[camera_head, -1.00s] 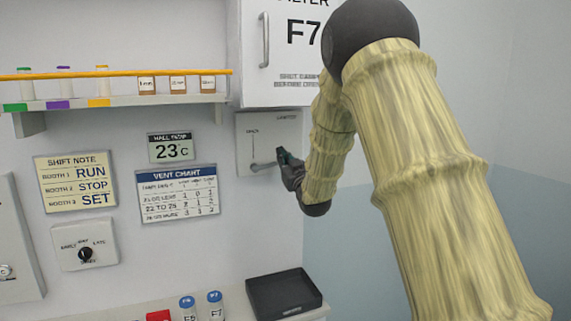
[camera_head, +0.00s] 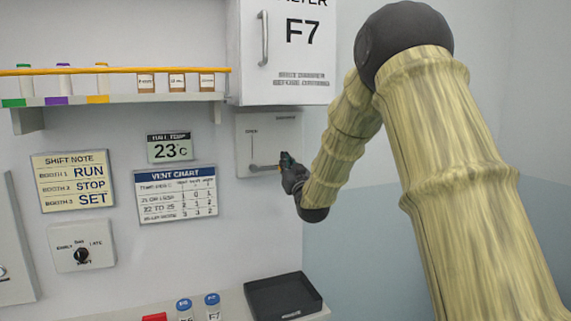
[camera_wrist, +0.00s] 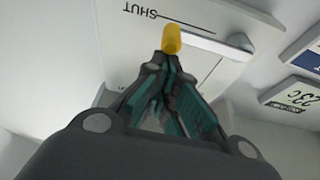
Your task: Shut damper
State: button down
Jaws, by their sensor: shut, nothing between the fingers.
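The damper panel (camera_head: 250,130) is a pale plate on the wall under the filter cabinet. Its grey lever (camera_head: 262,168) lies about level, from a pivot at the lower left towards the right. In the wrist view the lever (camera_wrist: 215,46) has a yellow tip (camera_wrist: 172,38), close to the SHUT lettering (camera_wrist: 143,11) and its line. My gripper (camera_head: 284,158) is at the lever's right end. In the wrist view my gripper (camera_wrist: 170,58) has its fingertips together, right at the yellow tip with nothing between them. I cannot tell whether they touch it.
The F7 filter cabinet (camera_head: 290,55) overhangs the panel. A shelf (camera_head: 130,99) with bottles is at upper left. A vent chart (camera_head: 176,195) and temperature display (camera_head: 170,148) hang left of the panel. A black tray (camera_head: 283,296) sits on the counter below.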

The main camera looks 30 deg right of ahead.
jog(key=s+a+b, duration=0.1)
jog(key=s+b, duration=0.1)
jog(key=s, duration=0.7)
jog(key=shift+s+r+b, duration=0.2)
jog(key=shift+r+b, duration=0.1)
jog(key=shift+a, duration=0.15)
